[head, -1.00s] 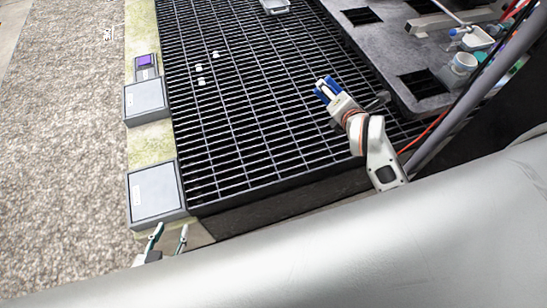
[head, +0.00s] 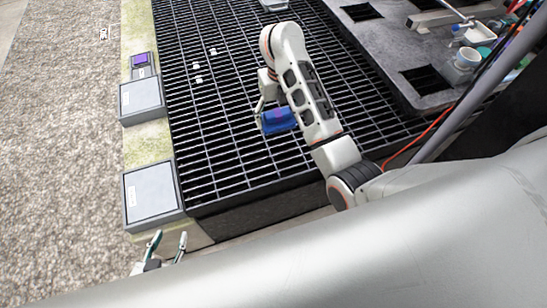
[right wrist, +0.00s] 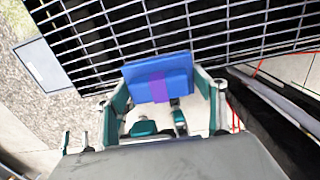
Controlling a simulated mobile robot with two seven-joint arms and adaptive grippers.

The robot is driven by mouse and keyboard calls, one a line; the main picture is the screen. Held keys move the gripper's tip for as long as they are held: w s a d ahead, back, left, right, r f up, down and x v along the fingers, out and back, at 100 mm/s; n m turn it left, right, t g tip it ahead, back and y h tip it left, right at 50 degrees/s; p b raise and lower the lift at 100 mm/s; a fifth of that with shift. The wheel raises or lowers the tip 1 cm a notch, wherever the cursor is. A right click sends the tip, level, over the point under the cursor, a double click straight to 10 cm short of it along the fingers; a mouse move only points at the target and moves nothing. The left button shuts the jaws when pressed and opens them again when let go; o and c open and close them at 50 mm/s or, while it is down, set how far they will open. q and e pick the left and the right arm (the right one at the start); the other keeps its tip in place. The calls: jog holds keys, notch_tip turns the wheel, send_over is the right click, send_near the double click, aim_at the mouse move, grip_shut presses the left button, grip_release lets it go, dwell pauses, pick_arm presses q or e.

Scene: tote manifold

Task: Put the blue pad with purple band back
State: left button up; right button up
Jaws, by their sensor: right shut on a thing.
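The blue pad with a purple band (head: 280,122) is held by my right gripper (head: 262,108) above the black grating. In the right wrist view the blue pad (right wrist: 140,78) lies across the jaws of the right gripper (right wrist: 165,98), with its purple band crossing the middle. The right gripper is shut on the pad; my forearm partly covers this area in the head view. My left gripper (head: 166,246) is at the lower left, near the front grey box, with its two fingers apart and nothing between them.
Two grey flat-topped boxes (head: 152,192) (head: 140,96) stand on the pale left ledge. Behind them is a small grey holder with a purple square (head: 140,59). Several small white pieces (head: 197,65) lie on the grating (head: 225,150). A dark panel with square openings (head: 425,55) is at right.

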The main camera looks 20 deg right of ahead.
jog(key=shift+a, duration=0.45)
notch_tip(320, 180, down, 10)
jog(key=b, duration=0.8)
send_over(274, 158)
notch_tip(274, 158, down, 4)
jog(key=shift+s+f, duration=0.15)
jog(key=shift+f, duration=0.1)
jog(key=shift+w+f, duration=0.2)
jog(key=shift+f, duration=0.4)
jog(key=f, duration=0.2)
jog(key=f+b, duration=0.1)
jog(key=shift+s+f+b, duration=0.2)
jog(key=shift+f+b, duration=0.1)
jog(key=shift+f, duration=0.35)
jog(key=shift+w+r, duration=0.15)
jog(key=shift+r, duration=0.05)
jog(key=shift+c, duration=0.4)
jog(key=o, duration=1.1)
jog(key=shift+c, duration=0.2)
pick_arm(q)
jog(key=shift+m, duration=0.3)
jog(key=f, duration=0.1)
jog(key=w+f, duration=0.1)
jog(key=f, duration=0.1)
jog(key=shift+w+d+f, duration=0.2)
jog(key=shift+d+f, duration=0.05)
jog(key=shift+f, duration=0.15)
